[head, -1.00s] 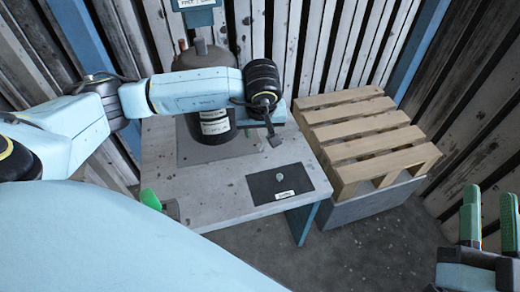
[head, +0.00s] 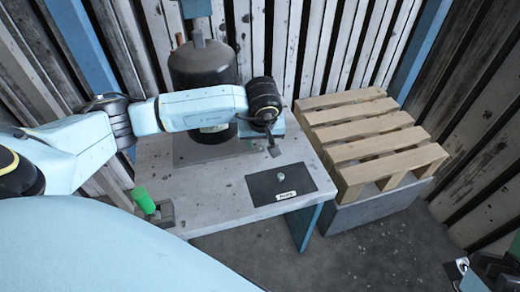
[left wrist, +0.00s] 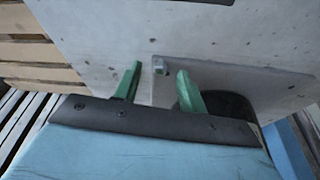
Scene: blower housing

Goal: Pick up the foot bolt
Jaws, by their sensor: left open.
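The foot bolt (head: 281,176) is a small pale metal piece on a black mat (head: 262,190) on the work table. My left gripper (head: 272,143) is above the table, just beyond the mat and apart from the bolt. In the left wrist view its two green fingers (left wrist: 158,84) are spread and hold nothing. A small grey block-like piece (left wrist: 158,66) shows just beyond the gap between them, at the corner of a grey plate (left wrist: 215,78); I cannot tell what it is. My right gripper (head: 490,272) is cut off at the lower right.
The dark blower housing (head: 202,66) stands at the back of the table (head: 215,213), partly behind my left arm. A green-handled item (head: 144,200) is at the table's left front. A wooden pallet (head: 375,150) lies on a grey block to the right. Floor in front is clear.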

